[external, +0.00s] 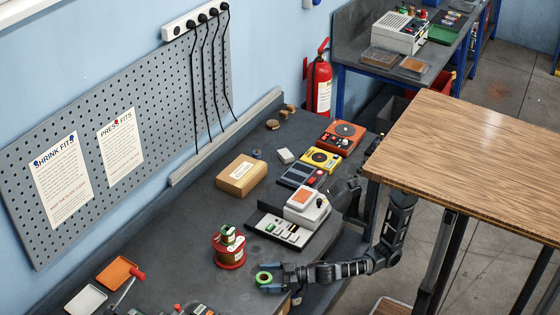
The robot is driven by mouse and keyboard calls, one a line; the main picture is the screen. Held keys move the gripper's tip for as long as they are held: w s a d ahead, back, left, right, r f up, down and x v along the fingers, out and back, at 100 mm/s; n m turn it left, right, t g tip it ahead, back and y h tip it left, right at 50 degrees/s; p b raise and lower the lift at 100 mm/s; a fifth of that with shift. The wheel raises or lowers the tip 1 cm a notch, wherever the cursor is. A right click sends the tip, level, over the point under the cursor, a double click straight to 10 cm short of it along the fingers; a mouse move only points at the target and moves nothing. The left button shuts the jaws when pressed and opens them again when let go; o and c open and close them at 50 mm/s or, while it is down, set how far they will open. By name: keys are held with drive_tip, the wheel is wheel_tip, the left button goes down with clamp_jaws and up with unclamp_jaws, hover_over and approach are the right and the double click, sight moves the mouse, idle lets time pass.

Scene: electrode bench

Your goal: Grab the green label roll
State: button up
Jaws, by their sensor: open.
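A green ring-shaped roll (264,278), which looks like the green label roll, is near the front edge of the dark bench. My gripper (268,280) reaches in from the right, low over the bench, with its fingertips at the roll. The jaws are open. The roll appears at or between the fingertips, and I cannot tell whether they touch it. Part of the roll's right side is hard to make out against the gripper.
A red spool (230,260) with a smaller green-topped spool stands just left of my gripper. A white-and-orange device (307,204) and a flat panel (278,229) lie behind it. A cardboard box (241,176) is farther back. A wooden table (480,130) stands right of my arm.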

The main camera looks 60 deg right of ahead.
drive_tip(key=c, duration=1.1)
drive_tip(key=shift+c, duration=0.2)
drive_tip(key=shift+r, duration=0.1)
